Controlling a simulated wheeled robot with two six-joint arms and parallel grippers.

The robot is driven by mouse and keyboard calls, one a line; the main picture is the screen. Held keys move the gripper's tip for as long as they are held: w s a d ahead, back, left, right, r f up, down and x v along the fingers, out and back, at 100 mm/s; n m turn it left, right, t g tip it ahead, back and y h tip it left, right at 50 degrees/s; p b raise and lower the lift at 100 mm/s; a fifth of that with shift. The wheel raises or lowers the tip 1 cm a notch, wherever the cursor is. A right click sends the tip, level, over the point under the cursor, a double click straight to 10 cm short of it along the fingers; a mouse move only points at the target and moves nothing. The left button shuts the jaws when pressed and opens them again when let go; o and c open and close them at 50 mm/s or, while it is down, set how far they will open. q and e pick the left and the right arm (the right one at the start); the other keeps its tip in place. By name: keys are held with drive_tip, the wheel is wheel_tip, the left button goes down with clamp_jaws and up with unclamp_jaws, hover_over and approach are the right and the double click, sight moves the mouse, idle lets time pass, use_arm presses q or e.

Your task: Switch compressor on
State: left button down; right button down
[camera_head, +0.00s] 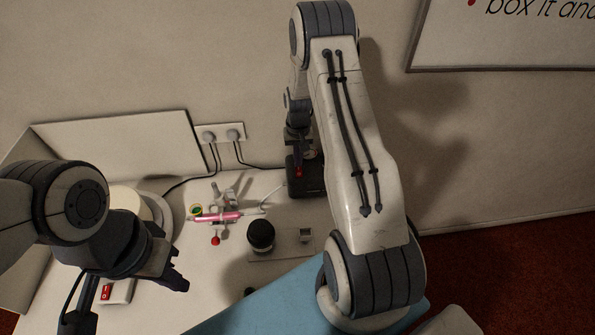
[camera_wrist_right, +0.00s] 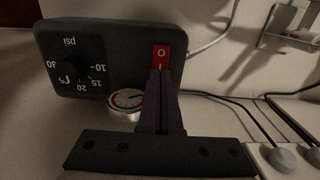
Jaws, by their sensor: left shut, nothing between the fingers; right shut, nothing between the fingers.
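The compressor (camera_head: 310,186) is a dark box at the back of the table by the wall. In the right wrist view the compressor (camera_wrist_right: 100,45) shows a psi dial, a round gauge (camera_wrist_right: 126,100) and a red rocker switch (camera_wrist_right: 170,55) marked O and I. My right gripper (camera_wrist_right: 163,75) is shut and empty, its tips at the I-marked end of the switch; whether they touch I cannot tell. In the head view my right gripper (camera_head: 298,152) is above the compressor, partly hidden by my arm. My left gripper (camera_head: 180,284) is shut and empty at lower left.
A pink airbrush (camera_head: 225,217) rests on a stand left of the compressor. A black jar (camera_head: 261,235) stands in front. Another red switch (camera_head: 107,292) is beside my left arm. A wall outlet (camera_head: 220,134) has two cables plugged in. A blue mat (camera_head: 255,312) lies at the front.

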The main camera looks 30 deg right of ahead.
drive_tip(key=shift+f+b, duration=0.55)
drive_tip(key=shift+f, duration=0.25)
drive_tip(key=shift+r, duration=0.15)
drive_tip(key=shift+r+p, duration=2.45)
drive_tip(key=shift+r, duration=1)
drive_tip(key=shift+f, duration=0.1)
